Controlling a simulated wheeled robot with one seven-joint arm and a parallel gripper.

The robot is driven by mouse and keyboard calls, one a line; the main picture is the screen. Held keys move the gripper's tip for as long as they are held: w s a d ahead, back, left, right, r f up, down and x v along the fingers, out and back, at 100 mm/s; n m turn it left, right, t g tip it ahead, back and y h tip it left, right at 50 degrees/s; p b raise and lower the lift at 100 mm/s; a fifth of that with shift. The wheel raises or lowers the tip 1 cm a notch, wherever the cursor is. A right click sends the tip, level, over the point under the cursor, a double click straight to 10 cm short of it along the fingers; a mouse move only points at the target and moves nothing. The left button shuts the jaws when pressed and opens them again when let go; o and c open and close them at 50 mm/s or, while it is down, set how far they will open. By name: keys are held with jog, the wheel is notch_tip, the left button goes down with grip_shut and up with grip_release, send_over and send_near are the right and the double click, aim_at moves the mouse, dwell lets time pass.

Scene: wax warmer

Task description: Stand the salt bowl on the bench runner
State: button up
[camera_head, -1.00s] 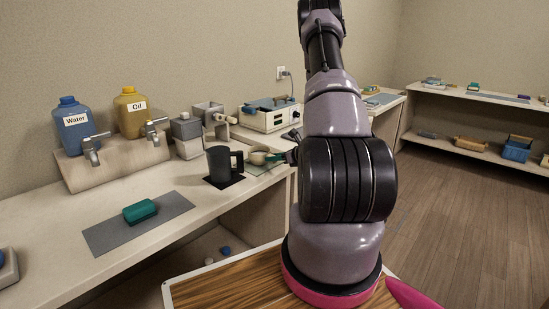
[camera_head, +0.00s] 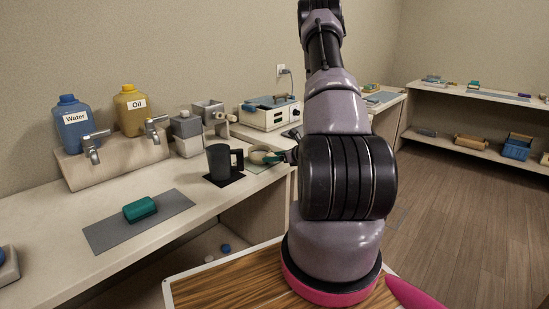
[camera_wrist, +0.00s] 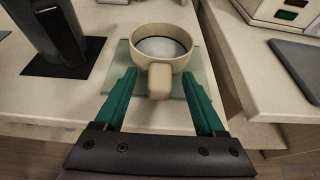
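The salt bowl, a cream bowl (camera_wrist: 183,34) with a stubby handle (camera_wrist: 160,82) and pale contents, stands upright on a greenish glass-like mat (camera_wrist: 112,75). In the head view the bowl (camera_head: 258,157) is small, beside the black jug. My gripper (camera_wrist: 159,76) has green fingers spread apart, one on each side of the handle, with visible gaps. It holds nothing. In the head view the gripper is mostly hidden by my arm. A long grey mat (camera_head: 105,238), possibly the bench runner, lies on the front bench with a green block (camera_head: 140,209) on it.
The dark jug (camera_head: 219,162) stands on a black mat just left of the bowl. Grey and white devices (camera_head: 187,135) and a white-and-blue warmer (camera_head: 270,114) stand behind. Water (camera_head: 73,125) and Oil (camera_head: 130,112) bottles stand at the left. A gap separates the benches in the wrist view.

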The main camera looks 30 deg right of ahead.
jog(key=shift+s, duration=0.1)
dwell(0.4)
jog(key=v, duration=0.8)
dwell(1.3)
dwell(0.3)
jog(key=v, duration=1)
jog(key=shift+s+d+r, duration=0.2)
jog(key=shift+s+r, duration=0.05)
